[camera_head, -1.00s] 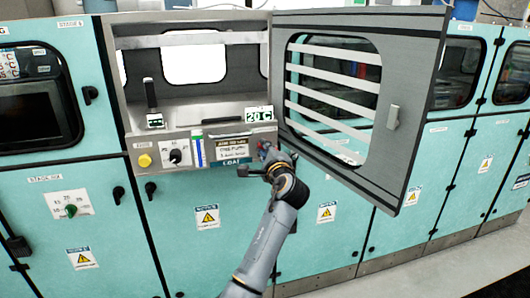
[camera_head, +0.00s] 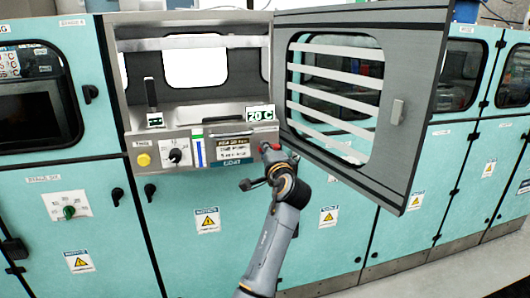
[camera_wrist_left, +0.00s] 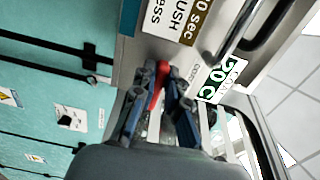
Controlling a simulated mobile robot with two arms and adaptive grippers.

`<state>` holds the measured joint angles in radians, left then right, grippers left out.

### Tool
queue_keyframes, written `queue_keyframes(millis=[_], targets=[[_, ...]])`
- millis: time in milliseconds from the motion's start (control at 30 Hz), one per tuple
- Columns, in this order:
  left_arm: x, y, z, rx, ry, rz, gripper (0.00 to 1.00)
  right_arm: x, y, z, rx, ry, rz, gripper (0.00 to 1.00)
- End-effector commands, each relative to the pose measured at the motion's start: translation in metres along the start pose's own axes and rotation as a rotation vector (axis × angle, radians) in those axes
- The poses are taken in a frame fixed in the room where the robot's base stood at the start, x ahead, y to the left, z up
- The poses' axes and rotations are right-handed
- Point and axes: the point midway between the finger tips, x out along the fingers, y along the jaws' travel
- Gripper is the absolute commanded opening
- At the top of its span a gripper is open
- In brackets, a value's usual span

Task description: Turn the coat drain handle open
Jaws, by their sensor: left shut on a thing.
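The coat drain handle is a red lever (camera_wrist_left: 159,84) on the lower right of the grey machine panel. In the head view a bit of its red (camera_head: 268,147) shows beside the green COAT label. My left gripper (camera_head: 271,156) is at this lever, with its arm reaching up from below. In the left wrist view the fingers of my left gripper (camera_wrist_left: 163,80) are shut on the red lever, one on each side. The lever's far end and mount are partly hidden by the fingers. My right gripper is not in view.
The panel (camera_head: 205,140) also carries a yellow button (camera_head: 144,159), a black rotary knob (camera_head: 176,156) and a 20 C sign (camera_head: 260,113). A large grey windowed door (camera_head: 420,120) stands open just right of my gripper. Teal cabinet fronts (camera_head: 330,245) run below.

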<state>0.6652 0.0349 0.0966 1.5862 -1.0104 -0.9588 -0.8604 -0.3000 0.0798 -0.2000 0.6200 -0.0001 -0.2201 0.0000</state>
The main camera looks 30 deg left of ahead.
Motion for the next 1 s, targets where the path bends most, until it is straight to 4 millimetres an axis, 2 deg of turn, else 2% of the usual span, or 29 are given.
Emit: queue_keyframes(millis=[233,267,333,367,733,867,1000], targets=[[0.000,0.002,0.000,-0.002,0.000,0.004,0.00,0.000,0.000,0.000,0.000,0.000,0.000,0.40],[0.000,0.002,0.000,-0.002,0.000,0.004,0.19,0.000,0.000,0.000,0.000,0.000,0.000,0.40],[0.000,0.002,0.000,-0.002,0.000,0.004,0.33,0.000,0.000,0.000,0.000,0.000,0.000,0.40],[0.000,0.002,0.000,-0.001,0.000,0.004,0.36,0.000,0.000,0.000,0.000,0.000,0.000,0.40],[-0.005,0.001,-0.001,-0.001,0.001,0.002,0.36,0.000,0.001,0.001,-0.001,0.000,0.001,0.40],[-0.024,0.001,-0.001,-0.002,0.003,0.002,0.36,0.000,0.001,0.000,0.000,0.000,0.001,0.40],[-0.054,0.002,-0.001,-0.002,0.004,0.003,0.36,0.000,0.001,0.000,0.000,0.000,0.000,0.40]])
